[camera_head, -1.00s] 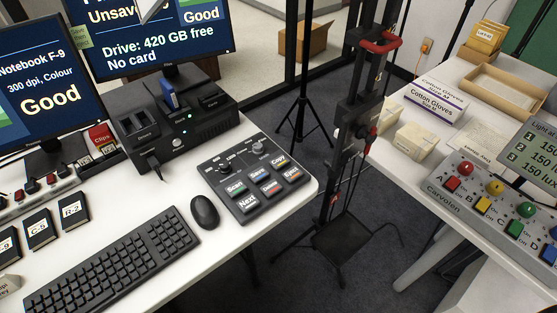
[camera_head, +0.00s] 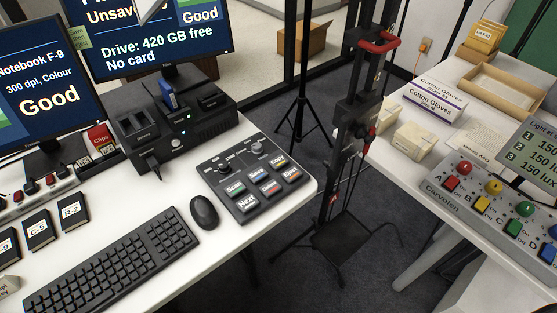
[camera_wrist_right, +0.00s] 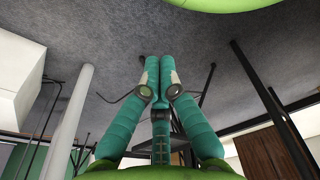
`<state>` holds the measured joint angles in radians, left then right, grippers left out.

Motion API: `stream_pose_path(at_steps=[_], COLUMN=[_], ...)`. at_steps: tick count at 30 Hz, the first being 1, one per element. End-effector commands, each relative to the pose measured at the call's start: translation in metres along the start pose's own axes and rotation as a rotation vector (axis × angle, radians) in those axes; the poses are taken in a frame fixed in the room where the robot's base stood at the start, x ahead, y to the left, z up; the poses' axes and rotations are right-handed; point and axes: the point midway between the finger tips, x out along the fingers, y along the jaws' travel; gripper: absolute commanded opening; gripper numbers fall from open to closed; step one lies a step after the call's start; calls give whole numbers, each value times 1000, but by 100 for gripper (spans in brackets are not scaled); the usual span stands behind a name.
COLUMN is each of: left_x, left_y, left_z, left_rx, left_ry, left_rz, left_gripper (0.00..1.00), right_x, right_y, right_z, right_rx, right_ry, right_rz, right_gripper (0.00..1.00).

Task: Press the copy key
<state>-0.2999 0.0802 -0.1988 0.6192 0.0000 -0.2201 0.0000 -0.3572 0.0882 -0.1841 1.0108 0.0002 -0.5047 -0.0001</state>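Nothing covers the keys. My right gripper (camera_wrist_right: 160,62) shows in the right wrist view with teal fingers drawn together, holding nothing, above grey carpet. Neither gripper is in the head view, so neither is seen at the panel.
A black mouse (camera_head: 204,212) and keyboard (camera_head: 112,262) lie left of the panel. A black drive dock (camera_head: 175,128) stands behind it. A dark stand (camera_head: 350,150) rises beyond the desk's right edge. A second table at right holds a light controller (camera_head: 480,222).

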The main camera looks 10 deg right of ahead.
Motion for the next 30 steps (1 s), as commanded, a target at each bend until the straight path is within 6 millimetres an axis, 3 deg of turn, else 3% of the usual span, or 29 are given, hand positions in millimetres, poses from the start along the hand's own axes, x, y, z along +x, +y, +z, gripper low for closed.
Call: stream_pose_path(at_steps=[3,8,17,30], left_x=[-1,-2,-3,-4], left_y=[0,0,0,0], left_z=[0,0,0,0], left_rx=[0,0,1,2], left_ry=[0,0,0,0], left_rz=[0,0,0,1], left_gripper=[46,46,46,46], right_x=[-26,-70,-178,-329], right_y=[2,5,19,69], right_z=[-38,-80,-157,-310], right_rx=[5,12,-25,-321], right_ry=[27,56,171,635], right_rz=[2,6,59,450], right_gripper=[0,0,0,0])
